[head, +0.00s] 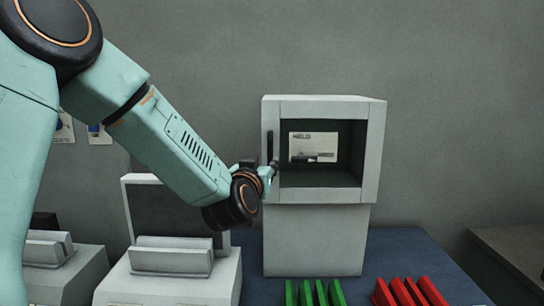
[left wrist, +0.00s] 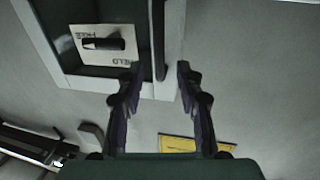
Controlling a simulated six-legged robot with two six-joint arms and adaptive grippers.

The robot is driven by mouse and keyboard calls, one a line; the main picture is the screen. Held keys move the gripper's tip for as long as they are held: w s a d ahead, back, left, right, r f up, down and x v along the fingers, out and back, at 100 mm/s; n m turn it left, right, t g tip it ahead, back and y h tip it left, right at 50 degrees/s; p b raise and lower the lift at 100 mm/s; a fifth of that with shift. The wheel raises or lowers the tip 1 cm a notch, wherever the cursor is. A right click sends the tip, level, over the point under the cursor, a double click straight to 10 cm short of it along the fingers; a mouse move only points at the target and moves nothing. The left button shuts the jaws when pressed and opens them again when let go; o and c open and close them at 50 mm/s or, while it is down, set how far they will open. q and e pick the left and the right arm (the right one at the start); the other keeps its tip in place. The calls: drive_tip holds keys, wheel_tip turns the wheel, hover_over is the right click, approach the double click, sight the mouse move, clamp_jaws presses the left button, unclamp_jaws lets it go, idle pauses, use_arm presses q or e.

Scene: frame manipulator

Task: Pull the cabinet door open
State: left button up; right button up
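The grey cabinet (head: 317,238) stands upright on the blue table. Its door (head: 325,195) is a pale frame around a dark window or recess, and it looks flush with the body. A black vertical handle (head: 270,146) is on the door's left side; it also shows as a dark bar in the left wrist view (left wrist: 158,38). My left gripper (head: 272,170) is at the handle's lower end. In the left wrist view its fingers (left wrist: 159,80) are apart, with the handle's end between or just beyond them; contact cannot be told. My right gripper is not in view.
A label card (head: 313,147) with a dark object shows inside the cabinet. Green blocks (head: 313,293) and red blocks (head: 410,292) lie in front on the blue table (head: 385,262). Grey machines (head: 172,275) stand at left, below my left arm.

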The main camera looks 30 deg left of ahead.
sight(270, 158)
use_arm(q)
drive_tip(key=x, duration=0.3)
drive_tip(key=p+x, duration=0.1)
drive_tip(key=x, duration=0.3)
drive_tip(key=shift+f, duration=0.25)
drive_tip(key=shift+w+d+r, duration=0.1)
drive_tip(key=shift+w+r, duration=0.1)
drive_tip(key=shift+w, duration=0.1)
drive_tip(key=shift+w+f, duration=0.1)
drive_tip(key=shift+a+f, duration=0.1)
drive_tip(key=shift+a, duration=0.2)
drive_tip(key=shift+c, duration=0.8)
drive_tip(key=shift+d, duration=0.2)
clamp_jaws()
drive_tip(key=shift+a, duration=0.1)
